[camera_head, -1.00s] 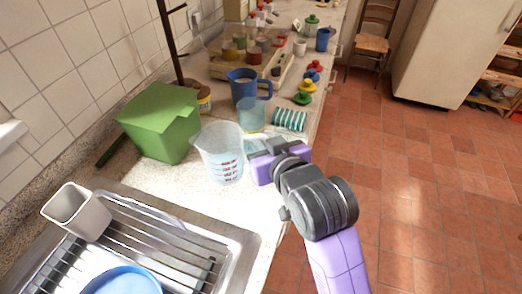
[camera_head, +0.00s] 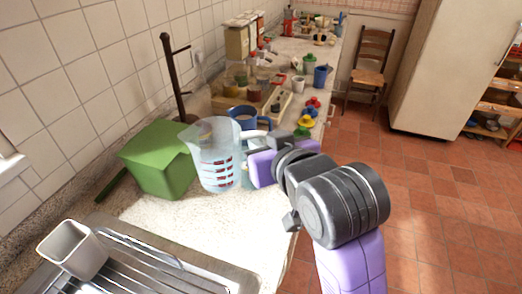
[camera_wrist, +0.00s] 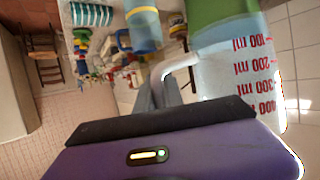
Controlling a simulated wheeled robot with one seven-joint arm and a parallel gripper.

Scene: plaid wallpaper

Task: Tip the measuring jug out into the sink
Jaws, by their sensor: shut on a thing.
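The measuring jug (camera_head: 214,158) is clear with red markings. It is upright in the head view, held above the worktop in front of the green box. My gripper (camera_head: 243,150) is shut on the jug's handle at its right side. In the wrist view the jug (camera_wrist: 250,75) fills the right side, with its red ml scale showing, and the white handle runs to my fingers (camera_wrist: 160,95). Whether anything is in the jug is hard to tell. Of the sink unit, only the metal draining board (camera_head: 205,284) shows at the bottom left; no basin is visible.
A green box (camera_head: 158,160) stands behind the jug by the tiled wall. A grey-white container (camera_head: 74,250) stands on the draining board. A blue mug (camera_head: 243,116) and colored knobbed pieces (camera_head: 307,120) stand further back. The worktop before the jug is clear.

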